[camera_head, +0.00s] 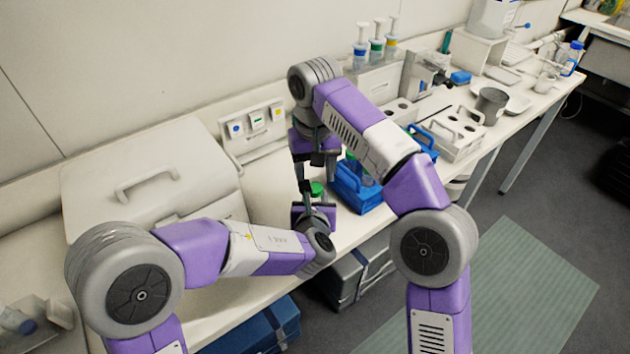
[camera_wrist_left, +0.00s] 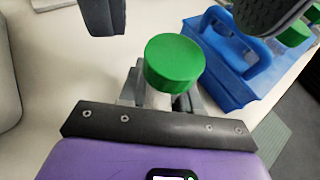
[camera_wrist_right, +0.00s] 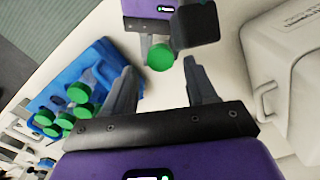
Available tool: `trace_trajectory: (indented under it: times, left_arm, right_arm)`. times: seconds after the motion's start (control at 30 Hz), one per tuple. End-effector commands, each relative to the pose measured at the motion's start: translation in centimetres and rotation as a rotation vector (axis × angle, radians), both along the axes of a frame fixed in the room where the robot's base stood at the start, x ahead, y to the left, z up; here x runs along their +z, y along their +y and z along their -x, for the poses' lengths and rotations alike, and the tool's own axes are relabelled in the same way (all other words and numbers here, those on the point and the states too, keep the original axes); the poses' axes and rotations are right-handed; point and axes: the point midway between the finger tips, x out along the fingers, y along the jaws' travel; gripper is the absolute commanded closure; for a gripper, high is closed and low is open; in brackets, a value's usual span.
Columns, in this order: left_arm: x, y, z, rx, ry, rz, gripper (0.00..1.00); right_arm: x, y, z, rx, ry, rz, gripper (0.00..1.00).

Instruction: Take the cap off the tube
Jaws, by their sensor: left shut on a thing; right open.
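The tube's green cap (camera_wrist_left: 174,62) stands above my left gripper (camera_wrist_left: 160,95), which is shut on the tube below it. The tube body is mostly hidden by the fingers and cap. In the head view the cap (camera_head: 317,188) sits above my left gripper (camera_head: 311,208). My right gripper (camera_wrist_right: 162,85) is open and comes from above. In the right wrist view the cap (camera_wrist_right: 160,57) lies between the lines of its two fingers, beyond the tips as pictured. In the left wrist view, the right fingers are on either side, apart from the cap.
A blue rack (camera_head: 350,190) with several green-capped tubes (camera_wrist_right: 78,92) stands close beside the grippers. A large white box with a handle (camera_head: 150,180) is on the left. White racks (camera_head: 455,135) and bottles stand farther right. Some bench (camera_head: 265,185) between box and rack is clear.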

Motion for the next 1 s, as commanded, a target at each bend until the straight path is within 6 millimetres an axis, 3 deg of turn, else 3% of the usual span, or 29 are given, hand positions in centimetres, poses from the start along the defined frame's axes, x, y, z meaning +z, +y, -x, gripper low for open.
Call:
trace_trajectory:
  times: [0.3,0.67,1.0]
  left_arm:
    - [0.0,0.0,0.0,0.000,0.000,0.000,1.00]
    - [0.0,0.0,0.0,0.000,0.000,0.000,1.00]
    - [0.0,0.0,0.0,0.000,0.000,0.000,1.00]
  right_arm:
    - [-2.9,0.0,0.0,-0.001,0.000,-0.001,0.44]
    - [-3.3,0.0,0.0,0.000,-0.001,-0.002,0.44]
    - [-3.2,0.0,0.0,0.000,0.000,-0.002,0.94]
